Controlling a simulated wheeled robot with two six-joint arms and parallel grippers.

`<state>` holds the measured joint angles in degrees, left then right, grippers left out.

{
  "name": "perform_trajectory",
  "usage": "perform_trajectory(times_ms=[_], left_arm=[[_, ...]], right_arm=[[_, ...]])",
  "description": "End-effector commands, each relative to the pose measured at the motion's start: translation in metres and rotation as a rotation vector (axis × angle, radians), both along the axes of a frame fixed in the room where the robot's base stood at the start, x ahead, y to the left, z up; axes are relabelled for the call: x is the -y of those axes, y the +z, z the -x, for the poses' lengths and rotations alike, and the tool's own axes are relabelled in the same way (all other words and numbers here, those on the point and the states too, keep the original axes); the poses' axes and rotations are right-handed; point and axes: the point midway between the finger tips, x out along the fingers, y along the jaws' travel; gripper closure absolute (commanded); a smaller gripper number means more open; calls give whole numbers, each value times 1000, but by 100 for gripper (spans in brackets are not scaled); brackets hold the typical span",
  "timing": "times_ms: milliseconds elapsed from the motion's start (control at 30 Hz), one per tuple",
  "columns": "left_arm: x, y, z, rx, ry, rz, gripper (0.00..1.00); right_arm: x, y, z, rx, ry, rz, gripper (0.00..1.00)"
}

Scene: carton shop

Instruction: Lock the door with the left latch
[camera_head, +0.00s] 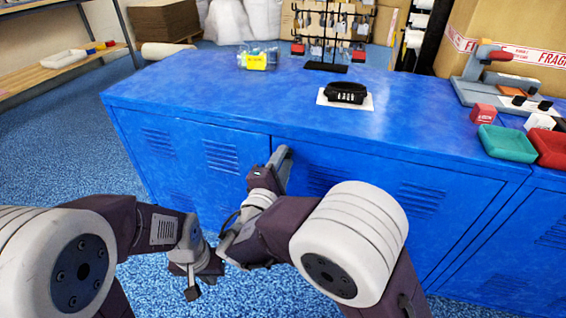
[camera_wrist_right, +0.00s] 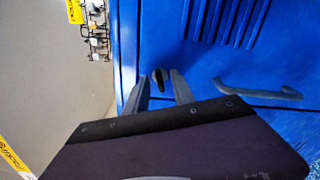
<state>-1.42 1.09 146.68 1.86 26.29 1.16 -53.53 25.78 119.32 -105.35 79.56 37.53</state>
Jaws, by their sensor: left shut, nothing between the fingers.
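The blue cabinet door (camera_head: 335,175) is flush in the cabinet front, beside the seam with the left door (camera_head: 190,160). A small dark latch (camera_wrist_right: 160,77) shows in the right wrist view, near the cabinet's upper edge. My right gripper (camera_wrist_right: 161,82) is at the latch, with its two fingers apart, one on each side of it; I cannot tell whether they touch it. In the head view my right gripper (camera_head: 284,160) covers the latch area at the seam. My left gripper (camera_head: 193,290) is shut and empty, pointing down in front of the left door.
A curved door handle (camera_wrist_right: 258,91) sits beside the right gripper. On the blue cabinet top (camera_head: 210,85) are a black combination lock on a white card (camera_head: 346,94), a rack of locks (camera_head: 328,40), and green (camera_head: 507,143) and red trays (camera_head: 550,148).

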Motion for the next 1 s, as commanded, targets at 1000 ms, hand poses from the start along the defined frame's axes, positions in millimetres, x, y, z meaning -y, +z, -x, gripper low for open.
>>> perform_trajectory(times_ms=[1000], left_arm=[[0,48,0,0,0,0,100]], right_arm=[[0,5,0,-123,0,373,100]])
